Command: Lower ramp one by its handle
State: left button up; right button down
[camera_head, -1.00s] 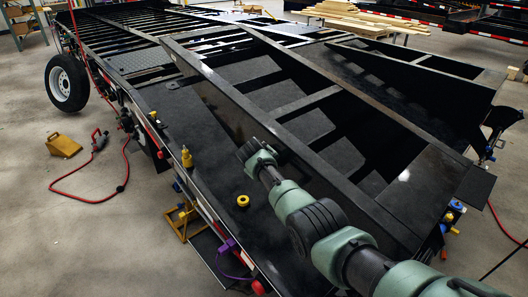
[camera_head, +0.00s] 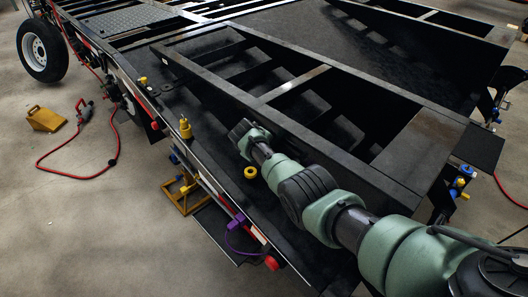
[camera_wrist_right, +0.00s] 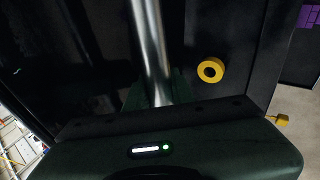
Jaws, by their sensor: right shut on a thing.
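Ramp one is the nearer black steel ramp (camera_head: 290,83), a frame with crossbars on the trailer deck. It stands tilted, with its bulky end at the right. My right gripper (camera_head: 243,131) is at the ramp's near side rail, at the end of my green and black arm. In the right wrist view a bright metal bar, the handle (camera_wrist_right: 150,40), runs into my right gripper (camera_wrist_right: 155,95), which is shut on it. The fingertips are mostly hidden in the dark. My left gripper is not in view.
A second black ramp (camera_head: 400,62) stands beyond. A yellow ring (camera_head: 250,173) and yellow fitting (camera_head: 185,128) sit on the deck edge. A yellow chock (camera_head: 47,119) and red hose (camera_head: 75,172) lie on the floor, left. The floor at the lower left is clear.

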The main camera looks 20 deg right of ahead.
jog(key=c, duration=1.3)
grip_release()
jog(key=shift+s+a+f+g, duration=0.3)
jog(key=shift+s+a+f, duration=0.2)
jog(key=shift+s+f, duration=0.3)
jog(key=shift+o, duration=0.5)
jog(key=shift+a+r, duration=0.1)
jog(key=shift+a, duration=0.05)
jog(key=shift+r, duration=0.2)
jog(key=shift+w+d+r, duration=0.15)
jog(key=shift+w+d, duration=0.05)
jog(key=shift+w, duration=0.05)
jog(key=shift+a+r, duration=0.1)
jog(key=shift+r, duration=0.1)
jog(key=p+v, duration=0.3)
jog(key=v, duration=0.4)
jog(key=shift+s+p, duration=0.25)
jog(key=shift+p, duration=0.15)
